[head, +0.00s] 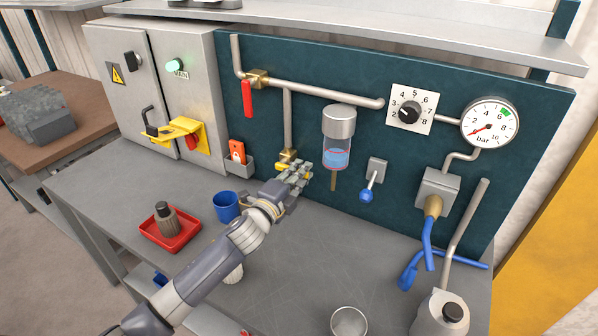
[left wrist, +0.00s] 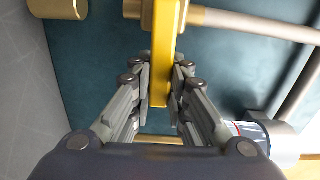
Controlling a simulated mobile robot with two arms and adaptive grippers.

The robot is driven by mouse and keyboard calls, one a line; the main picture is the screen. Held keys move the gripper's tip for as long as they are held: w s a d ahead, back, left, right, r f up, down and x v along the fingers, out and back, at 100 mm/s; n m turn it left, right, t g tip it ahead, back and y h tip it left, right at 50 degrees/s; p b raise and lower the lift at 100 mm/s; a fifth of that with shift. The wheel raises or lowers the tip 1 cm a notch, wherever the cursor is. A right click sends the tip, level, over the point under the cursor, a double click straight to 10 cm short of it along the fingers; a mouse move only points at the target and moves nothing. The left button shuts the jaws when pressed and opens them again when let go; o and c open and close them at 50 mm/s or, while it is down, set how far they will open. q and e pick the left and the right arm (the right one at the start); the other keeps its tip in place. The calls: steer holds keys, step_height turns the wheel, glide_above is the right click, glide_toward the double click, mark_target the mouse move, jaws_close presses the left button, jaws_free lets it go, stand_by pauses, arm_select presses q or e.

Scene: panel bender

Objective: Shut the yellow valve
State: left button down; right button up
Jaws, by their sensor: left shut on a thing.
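The yellow valve has a brass body (head: 289,155) at the lower end of the vertical pipe on the dark teal panel. Its yellow lever (left wrist: 163,60) shows clearly in the left wrist view, lying about crosswise to the pale pipe (left wrist: 250,24). My left gripper (head: 297,171) is at the valve, with its fingers closed on both sides of the lever; these fingers also show in the left wrist view (left wrist: 160,85). In the head view the fingers hide most of the lever. My right gripper is not in view.
A red-handled valve (head: 247,98) hangs at upper left. The filter bowl (head: 337,140) is close to the right of my gripper, with a blue-knobbed switch (head: 367,194) beyond. A blue cup (head: 226,206) and a red tray (head: 170,236) stand on the grey bench near my arm.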

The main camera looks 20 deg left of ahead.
arm_select(q)
steer(key=shift+f+m, duration=0.15)
steer(key=shift+m, duration=0.15)
steer(key=c, duration=1.5)
jaws_free()
steer(key=s, duration=0.4)
steer(key=s+a, duration=0.1)
steer(key=s, duration=0.6)
steer(key=shift+s+a, duration=0.35)
steer(key=shift+s, duration=0.05)
